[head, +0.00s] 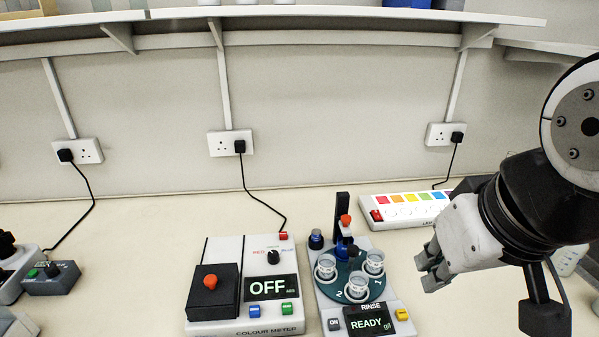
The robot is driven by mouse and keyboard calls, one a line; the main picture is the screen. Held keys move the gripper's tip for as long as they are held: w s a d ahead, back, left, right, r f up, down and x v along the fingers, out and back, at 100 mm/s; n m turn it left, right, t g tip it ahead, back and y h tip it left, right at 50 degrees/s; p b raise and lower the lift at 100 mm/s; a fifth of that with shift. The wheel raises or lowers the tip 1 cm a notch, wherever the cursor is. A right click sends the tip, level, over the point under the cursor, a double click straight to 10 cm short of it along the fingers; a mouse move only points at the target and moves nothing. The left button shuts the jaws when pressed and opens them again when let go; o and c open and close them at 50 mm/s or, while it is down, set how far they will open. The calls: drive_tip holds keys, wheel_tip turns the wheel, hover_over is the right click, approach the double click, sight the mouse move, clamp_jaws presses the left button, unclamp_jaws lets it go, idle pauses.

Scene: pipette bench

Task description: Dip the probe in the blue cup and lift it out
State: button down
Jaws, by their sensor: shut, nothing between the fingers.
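A grey instrument (385,312) with a READY display has a teal turntable (338,281) carrying clear cups with pale rims, one at left (326,268), one at right (374,263) and one in front (357,287). A dark upright post (342,205) with an orange-red knob (346,220) and blue parts stands behind them. I cannot make out which part is the probe. A small dark-blue round piece (316,239) sits at the back left; I cannot tell if it is a cup. My gripper (428,270) is shut and empty, right of the turntable and apart from the cups.
A colour meter (272,325) reading OFF stands left of the instrument. A grey box (50,278) is at far left. The bench (140,270) between is clear. A shelf (300,14) runs above.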

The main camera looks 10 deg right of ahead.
drive_tip(key=c, duration=1.6)
unclamp_jaws()
drive_tip(key=shift+w+r, duration=0.15)
drive_tip(key=shift+c, duration=0.2)
drive_tip(key=shift+o, duration=1.2)
drive_tip(key=w+r+n+g, duration=0.1)
drive_tip(key=w+r, duration=0.3)
drive_tip(key=w, duration=0.4)
drive_tip(key=shift+w+n+g, duration=0.25)
drive_tip(key=shift+n+g, duration=0.05)
drive_tip(key=shift+n, duration=0.4)
drive_tip(key=n+g+p, duration=0.2)
drive_tip(key=n+g, duration=0.2)
drive_tip(key=n, duration=0.3)
hover_over(346, 217)
wheel_tip(346, 217, down, 7)
wheel_tip(346, 217, down, 14)
drive_tip(key=shift+f+p, duration=0.1)
drive_tip(key=shift+p, duration=0.9)
